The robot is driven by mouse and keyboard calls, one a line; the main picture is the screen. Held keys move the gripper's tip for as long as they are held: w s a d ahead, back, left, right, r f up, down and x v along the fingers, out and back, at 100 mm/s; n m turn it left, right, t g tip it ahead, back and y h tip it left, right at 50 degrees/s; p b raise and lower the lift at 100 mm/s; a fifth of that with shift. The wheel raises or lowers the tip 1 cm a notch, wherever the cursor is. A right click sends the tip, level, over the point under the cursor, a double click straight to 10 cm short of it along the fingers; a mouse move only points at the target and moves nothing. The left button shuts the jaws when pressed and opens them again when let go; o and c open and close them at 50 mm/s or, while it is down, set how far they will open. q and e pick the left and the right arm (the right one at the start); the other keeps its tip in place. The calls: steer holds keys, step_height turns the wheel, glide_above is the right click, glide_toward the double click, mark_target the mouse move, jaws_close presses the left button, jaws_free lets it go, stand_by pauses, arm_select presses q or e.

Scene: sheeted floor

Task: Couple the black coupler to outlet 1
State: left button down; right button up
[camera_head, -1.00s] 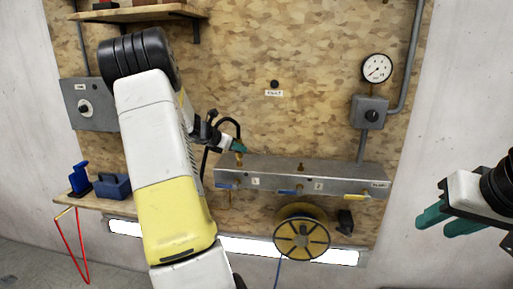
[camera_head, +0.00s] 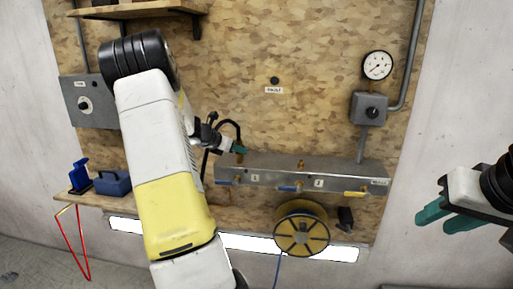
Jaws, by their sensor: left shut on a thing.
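The grey manifold (camera_head: 270,170) is fixed along the board and carries brass outlets on top. Plates marked 1 (camera_head: 255,177) and 2 (camera_head: 318,183) show on its front. My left gripper (camera_head: 239,149) is shut at the end of a looped black hose (camera_head: 228,122). The black coupler is mostly hidden in its teal fingers. It sits right at the brass outlet 1 (camera_head: 240,159), at the manifold's left end; whether they touch or are joined, I cannot tell. My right gripper (camera_head: 447,217) is open and empty at the right, well away from the manifold.
Blue and yellow valve handles (camera_head: 356,194) stick out under the manifold. A yellow hose reel (camera_head: 302,236) hangs below it. A gauge (camera_head: 377,65) and grey box (camera_head: 369,109) are at the upper right. A blue toolbox (camera_head: 113,184) sits on the left ledge.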

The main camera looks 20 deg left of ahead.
arm_select(q)
steer(key=shift+f, duration=0.15)
steer(key=c, duration=0.9)
jaws_free()
steer(key=shift+c, duration=0.2)
steer(key=shift+s, duration=0.1)
